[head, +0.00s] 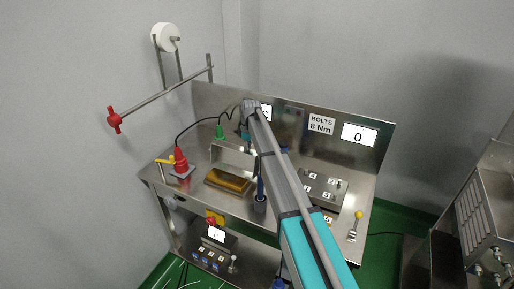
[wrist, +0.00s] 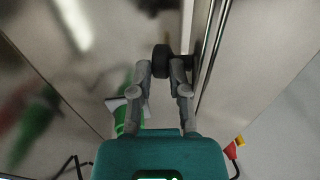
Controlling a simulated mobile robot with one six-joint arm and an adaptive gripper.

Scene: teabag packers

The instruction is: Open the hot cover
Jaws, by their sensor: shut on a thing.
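The hot cover (head: 232,160) is a pale steel panel in the left half of the bench in the head view. It stands tilted up behind an amber, shiny bed (head: 228,181), which is exposed. My gripper (wrist: 160,67) is shut on a round black knob (wrist: 160,56) in the wrist view, with one grey finger on each side. The knob is on a steel surface (wrist: 110,60). In the head view my gripper (head: 246,137) is at the upper right of the cover, small and partly hidden by my arm.
A red cone-shaped tool (head: 181,162) and a green one (head: 220,131) stand left of and behind the cover. A dark cup (head: 260,205) stands at its right. A numbered block (head: 322,190) lies farther right. The back panel (head: 290,115) closes off the rear.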

